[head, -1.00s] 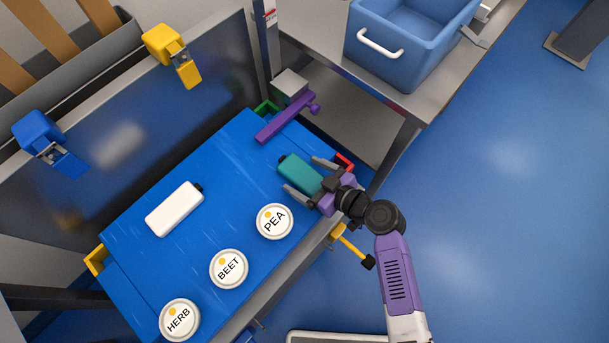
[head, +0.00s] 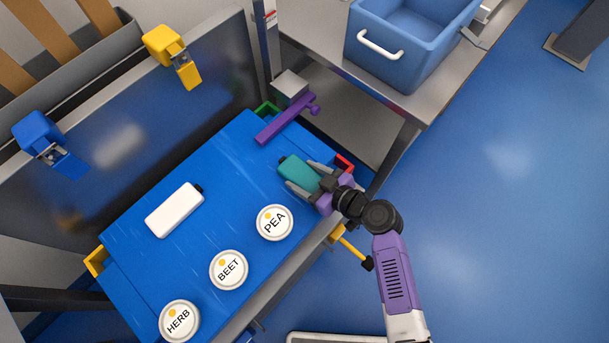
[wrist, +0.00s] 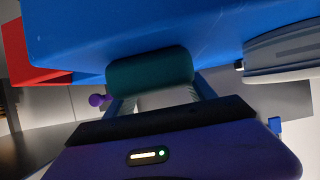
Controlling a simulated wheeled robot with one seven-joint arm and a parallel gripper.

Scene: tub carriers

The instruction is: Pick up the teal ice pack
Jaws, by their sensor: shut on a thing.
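The teal ice pack (head: 297,172) lies at the right end of the blue board (head: 225,170) in the head view. It has a dark cap at its far left end. My gripper (head: 311,177) is shut on the ice pack, one finger along each long side. In the wrist view the ice pack (wrist: 150,72) sits between the fingers, close against the blue surface. I cannot tell whether it touches that surface.
A white pack (head: 174,210) and tubs marked PEA (head: 274,221), BEET (head: 229,269) and HERB (head: 180,320) stand on the board. A purple clamp (head: 285,118) sits at the far edge. A blue bin (head: 405,50) stands on the steel table behind.

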